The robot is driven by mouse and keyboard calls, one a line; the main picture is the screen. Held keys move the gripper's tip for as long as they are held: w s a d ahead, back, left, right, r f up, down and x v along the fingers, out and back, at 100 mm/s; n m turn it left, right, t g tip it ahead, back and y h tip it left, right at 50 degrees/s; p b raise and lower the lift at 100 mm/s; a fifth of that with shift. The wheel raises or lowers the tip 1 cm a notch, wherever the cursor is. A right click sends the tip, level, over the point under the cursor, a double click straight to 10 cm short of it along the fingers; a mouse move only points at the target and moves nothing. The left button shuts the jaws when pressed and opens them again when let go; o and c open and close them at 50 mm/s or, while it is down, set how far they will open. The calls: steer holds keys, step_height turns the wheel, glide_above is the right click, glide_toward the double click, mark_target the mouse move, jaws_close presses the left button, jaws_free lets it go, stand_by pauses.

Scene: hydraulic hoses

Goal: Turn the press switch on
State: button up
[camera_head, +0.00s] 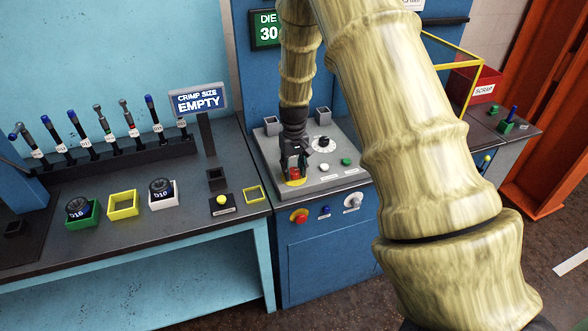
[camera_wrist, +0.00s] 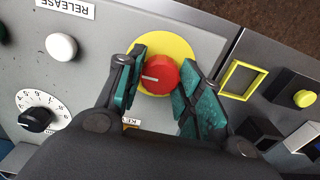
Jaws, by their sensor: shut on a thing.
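A red rotary knob (camera_wrist: 160,76) with a white mark sits on a yellow disc (camera_wrist: 150,47) on the grey panel of the blue press. In the wrist view the mark points left. In the head view the red knob (camera_head: 293,173) is at the panel's front left, partly covered by my gripper (camera_head: 294,165). In the wrist view my gripper (camera_wrist: 165,88) has its green-padded fingers on either side of the knob, shut on it. A label beside the disc is mostly hidden by my gripper.
The panel (camera_head: 335,155) also has a black dial (camera_head: 323,143), a white button (camera_head: 325,167) and a green button (camera_head: 346,161). Below are a red front knob (camera_head: 299,215) and a grey switch (camera_head: 353,202). The left bench holds a yellow button (camera_head: 221,199) and a yellow frame (camera_head: 254,193).

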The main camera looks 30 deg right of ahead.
mark_target(295, 170)
steer(key=shift+w+d+r, duration=0.1)
steer(key=shift+w+r, duration=0.05)
steer(key=o, duration=1)
steer(key=shift+o, duration=0.2)
step_height(295, 170, up, 12)
stand_by(0.5)
